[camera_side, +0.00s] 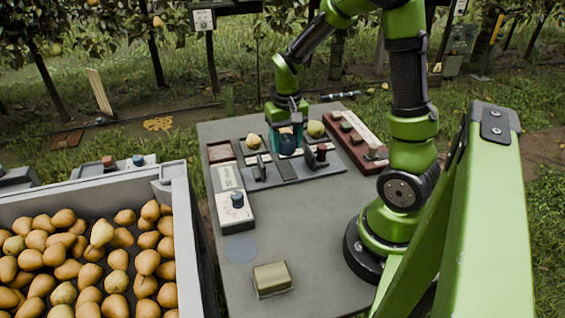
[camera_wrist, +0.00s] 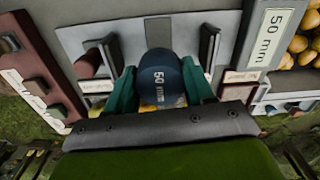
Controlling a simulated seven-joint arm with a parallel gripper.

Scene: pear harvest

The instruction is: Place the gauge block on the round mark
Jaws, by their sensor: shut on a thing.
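In the side view, the gauge block (camera_side: 287,144) shows small and dark between the fingers of my gripper (camera_side: 287,138), over the far part of the grey table. I cannot tell whether it touches the surface below. The round mark (camera_side: 241,248) is a flat pale blue disc on the table's near left part, bare and well away from my gripper.
Two dark upright posts stand on a grey plate (camera_side: 290,180) near my gripper. Pears (camera_side: 316,129) sit either side of it. A box with a knob (camera_side: 236,205) stands behind the mark; a yellowish block (camera_side: 272,279) lies in front. A pear crate (camera_side: 180,195) borders the table's left.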

